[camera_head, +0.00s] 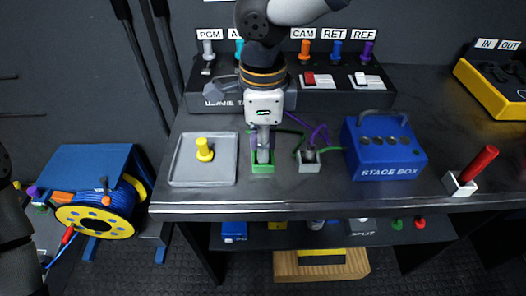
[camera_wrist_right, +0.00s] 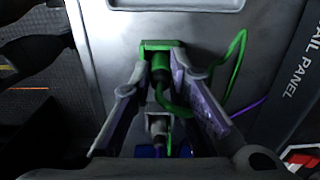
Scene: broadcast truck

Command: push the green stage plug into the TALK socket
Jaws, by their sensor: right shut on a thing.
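My right gripper (camera_head: 263,154) comes down over a small green holder block (camera_head: 262,169) near the table's front edge. In the right wrist view its fingers (camera_wrist_right: 158,82) are closed on both sides of the green plug (camera_wrist_right: 160,68), which stands at the green block (camera_wrist_right: 160,45). A green cable (camera_wrist_right: 236,75) loops away from the plug. In the head view the gripper mostly hides the plug. The panel (camera_head: 335,101) stands at the back with labelled sockets. I cannot make out a TALK label; my arm covers part of the label row. My left gripper does not show.
A grey tray with a yellow peg (camera_head: 204,150) lies left of the gripper. A grey block (camera_head: 309,167) with a dark plug and purple cable stands close on the right. Beyond it are the blue stage box (camera_head: 385,150) and a red-handled switch (camera_head: 472,171).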

